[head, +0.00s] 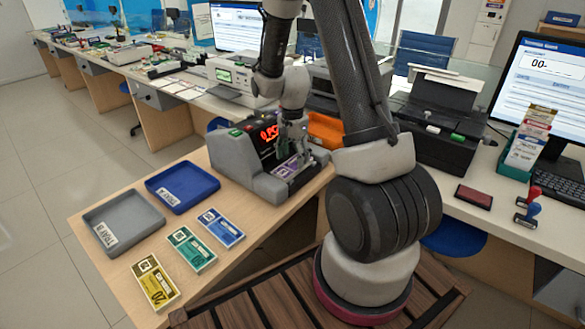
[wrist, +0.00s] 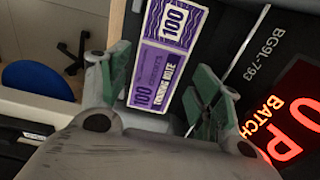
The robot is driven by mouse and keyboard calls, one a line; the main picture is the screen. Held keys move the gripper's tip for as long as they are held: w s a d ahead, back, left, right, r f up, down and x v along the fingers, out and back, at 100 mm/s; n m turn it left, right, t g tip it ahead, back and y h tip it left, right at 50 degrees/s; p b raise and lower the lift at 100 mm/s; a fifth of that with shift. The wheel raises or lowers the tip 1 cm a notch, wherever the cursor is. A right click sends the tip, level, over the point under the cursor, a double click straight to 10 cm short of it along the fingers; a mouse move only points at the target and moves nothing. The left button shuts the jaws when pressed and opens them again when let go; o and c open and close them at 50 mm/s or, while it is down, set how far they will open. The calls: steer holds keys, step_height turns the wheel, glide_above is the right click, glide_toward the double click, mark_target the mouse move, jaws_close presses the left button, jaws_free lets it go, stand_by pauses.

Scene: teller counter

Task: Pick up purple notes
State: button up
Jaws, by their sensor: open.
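The purple notes (head: 289,168) lie in the front pocket of the grey note counter (head: 240,168). My gripper (head: 291,146) is open above the pocket and points down at the notes. In the wrist view my gripper (wrist: 165,82) has one green-padded finger on each side of the notes. I cannot tell whether either finger touches them. The far end of the notes is cut off by the frame edge.
Yellow (head: 154,283), green (head: 191,248) and blue notes (head: 221,227) lie on the wooden desk. A grey tray (head: 130,236) and a blue tray (head: 196,198) stand empty behind them. An orange tray (head: 325,130) is close behind my gripper. The counter's red display (wrist: 300,108) is beside my fingers.

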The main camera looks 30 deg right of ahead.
mark_target(293, 167)
steer(key=shift+f, duration=1.4)
steer(key=c, duration=0.9)
steer(key=shift+r, duration=0.1)
